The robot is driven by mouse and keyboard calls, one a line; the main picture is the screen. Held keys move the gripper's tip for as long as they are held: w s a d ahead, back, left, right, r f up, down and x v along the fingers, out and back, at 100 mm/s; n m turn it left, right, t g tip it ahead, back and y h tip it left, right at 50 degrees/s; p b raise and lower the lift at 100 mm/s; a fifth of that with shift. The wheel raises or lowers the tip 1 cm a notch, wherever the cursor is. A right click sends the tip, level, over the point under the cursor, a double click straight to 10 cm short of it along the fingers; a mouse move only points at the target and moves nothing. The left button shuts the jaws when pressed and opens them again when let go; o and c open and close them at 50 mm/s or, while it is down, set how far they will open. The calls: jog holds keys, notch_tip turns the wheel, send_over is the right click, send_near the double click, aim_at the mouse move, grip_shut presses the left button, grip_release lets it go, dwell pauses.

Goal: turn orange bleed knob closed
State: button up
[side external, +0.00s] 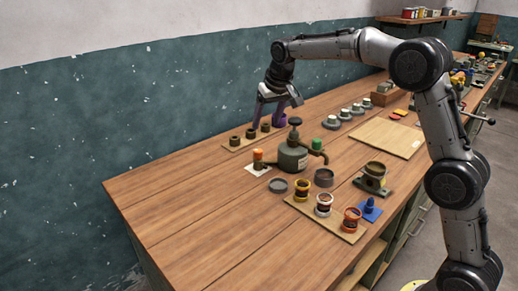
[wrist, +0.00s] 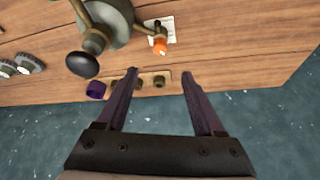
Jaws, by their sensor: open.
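The orange bleed knob (side external: 258,154) sits on a short dark stem over a white card (side external: 257,169), left of the dark green vessel (side external: 292,158). In the wrist view the orange knob (wrist: 160,47) lies beyond my fingertips, roughly in line with the gap between them. My gripper (side external: 269,122) is open and empty, pointing down behind the knob, above or near a wooden strip of small dark cups. In the wrist view my gripper (wrist: 160,72) has its two fingers well apart. The vessel (wrist: 112,22) is partly cut off there.
The wooden strip (side external: 231,148) holds several dark cups and a purple one (wrist: 96,90). The vessel has a black top knob (wrist: 82,64) and a green-handled tap (side external: 318,145). Jars stand on a board (side external: 341,231) in front. The table's left end is clear.

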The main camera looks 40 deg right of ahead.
aim_at(258, 151)
jog(key=x, duration=1.3)
grip_shut()
